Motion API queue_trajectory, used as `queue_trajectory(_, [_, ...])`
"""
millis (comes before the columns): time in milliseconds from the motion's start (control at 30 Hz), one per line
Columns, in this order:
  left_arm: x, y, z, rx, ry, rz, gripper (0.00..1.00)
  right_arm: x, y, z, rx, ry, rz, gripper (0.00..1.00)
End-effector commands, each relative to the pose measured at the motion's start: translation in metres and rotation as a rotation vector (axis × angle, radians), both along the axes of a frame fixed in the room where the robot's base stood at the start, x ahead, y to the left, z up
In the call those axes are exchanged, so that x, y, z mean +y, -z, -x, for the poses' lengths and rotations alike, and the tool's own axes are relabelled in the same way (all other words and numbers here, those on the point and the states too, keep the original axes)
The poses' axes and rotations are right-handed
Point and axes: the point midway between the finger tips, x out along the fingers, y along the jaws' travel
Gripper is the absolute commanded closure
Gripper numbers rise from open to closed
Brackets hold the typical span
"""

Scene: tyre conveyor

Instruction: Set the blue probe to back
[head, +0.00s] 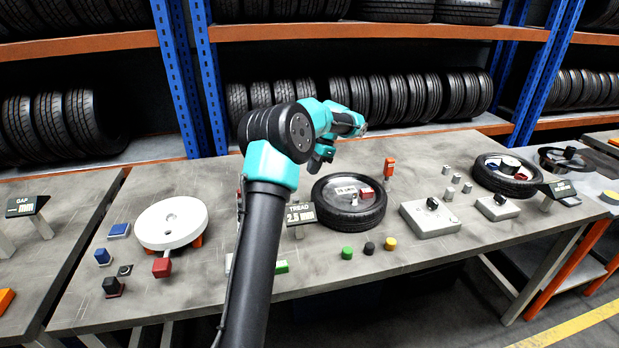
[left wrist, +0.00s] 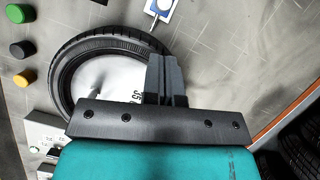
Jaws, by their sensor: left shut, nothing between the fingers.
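A blue round-topped piece (left wrist: 164,5) that I take for the blue probe sits on a pale slotted base at the top edge of the left wrist view, partly cut off. In the head view my left arm hides most of that spot, left of the tyre, so its setting cannot be read. My left gripper (head: 319,162) hangs over the rear left of the tyre (head: 361,215). In the left wrist view the gripper (left wrist: 166,75) is shut and empty, its fingers in front of the tyre's rim (left wrist: 62,72). My right gripper is not in view.
A TREAD display (head: 300,214) stands left of the tyre. Green (head: 347,253), black (head: 369,248) and yellow (head: 390,244) buttons lie in front. An orange-red post (head: 389,168) stands behind. A white disc (head: 171,222) and blue blocks (head: 119,230) are at left.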

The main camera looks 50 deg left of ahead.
Motion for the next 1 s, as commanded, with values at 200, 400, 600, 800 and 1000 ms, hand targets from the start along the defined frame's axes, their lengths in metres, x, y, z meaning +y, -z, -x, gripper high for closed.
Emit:
queue_trajectory(200, [0.003,0.027,0.011,0.002,-0.001,0.001,1.00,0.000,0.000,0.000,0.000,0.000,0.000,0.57])
queue_trajectory(400, [0.006,0.058,0.023,0.001,0.000,0.001,1.00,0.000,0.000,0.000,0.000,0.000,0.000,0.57])
queue_trajectory(600, [0.009,0.079,0.031,0.000,-0.001,0.000,1.00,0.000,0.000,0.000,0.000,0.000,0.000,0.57])
queue_trajectory(800, [0.009,0.086,0.033,-0.001,-0.001,0.000,1.00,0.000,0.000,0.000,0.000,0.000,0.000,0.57])
queue_trajectory(1000, [0.009,0.085,0.033,-0.001,-0.001,-0.001,1.00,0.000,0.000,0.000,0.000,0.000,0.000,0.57])
